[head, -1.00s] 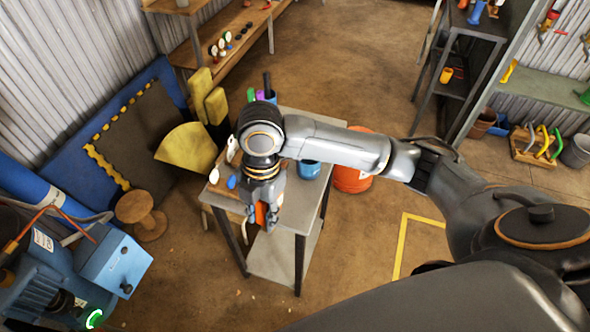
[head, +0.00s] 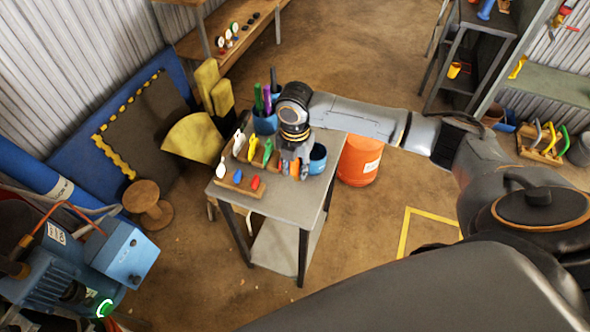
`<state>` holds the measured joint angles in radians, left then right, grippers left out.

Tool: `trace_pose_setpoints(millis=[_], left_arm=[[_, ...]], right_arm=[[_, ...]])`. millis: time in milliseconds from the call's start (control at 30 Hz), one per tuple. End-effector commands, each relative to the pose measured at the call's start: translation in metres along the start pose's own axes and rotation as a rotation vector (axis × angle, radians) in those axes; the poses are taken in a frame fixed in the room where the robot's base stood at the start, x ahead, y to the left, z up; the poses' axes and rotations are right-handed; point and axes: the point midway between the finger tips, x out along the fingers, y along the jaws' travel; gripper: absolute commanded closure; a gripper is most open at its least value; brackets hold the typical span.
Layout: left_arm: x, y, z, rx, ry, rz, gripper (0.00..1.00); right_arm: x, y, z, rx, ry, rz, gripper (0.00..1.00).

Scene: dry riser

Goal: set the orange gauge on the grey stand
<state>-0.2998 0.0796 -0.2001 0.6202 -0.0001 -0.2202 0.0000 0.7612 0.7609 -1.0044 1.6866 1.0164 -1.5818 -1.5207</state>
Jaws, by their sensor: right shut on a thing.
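My right gripper (head: 294,172) is over the right part of the grey table, its fingers pointing down. It is shut on the orange gauge (head: 295,168), of which only small orange parts show between and beside the dark fingers. I cannot tell whether the gauge touches anything below it. I cannot make out a separate grey stand for sure; the grey-topped table (head: 270,204) carries the small items, and my gripper hides part of its top. My left gripper is not in view.
A wooden rack with white, yellow (head: 253,147) and green (head: 267,152) pieces stands left of the gripper. A front wooden block holds blue (head: 238,176) and red (head: 255,182) pieces. A blue cup (head: 318,158) stands close right. The table's front is clear.

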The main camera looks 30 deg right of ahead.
Motion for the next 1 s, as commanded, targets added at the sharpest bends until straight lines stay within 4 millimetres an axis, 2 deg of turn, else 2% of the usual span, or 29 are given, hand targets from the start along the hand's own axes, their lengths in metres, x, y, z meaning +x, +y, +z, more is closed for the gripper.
trace_pose_setpoints(millis=[100,300,533,767,800,900,1000], left_arm=[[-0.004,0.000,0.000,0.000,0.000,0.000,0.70],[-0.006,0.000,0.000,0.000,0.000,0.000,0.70],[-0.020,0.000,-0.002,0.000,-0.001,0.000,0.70],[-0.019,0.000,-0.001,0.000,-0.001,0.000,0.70],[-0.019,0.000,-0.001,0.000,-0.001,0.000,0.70],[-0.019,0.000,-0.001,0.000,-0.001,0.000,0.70],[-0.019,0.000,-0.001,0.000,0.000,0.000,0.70]], right_arm=[[0.012,0.006,0.011,0.002,-0.001,0.001,1.00],[0.025,0.009,0.020,0.002,-0.001,0.000,1.00],[0.053,0.009,0.020,0.001,-0.001,0.000,1.00],[0.056,0.009,0.020,-0.001,-0.002,0.002,1.00],[0.057,0.009,0.020,0.000,-0.001,0.001,0.67],[0.057,0.009,0.020,0.000,-0.001,0.001,0.48],[0.056,0.009,0.020,0.000,-0.001,0.001,0.48]])
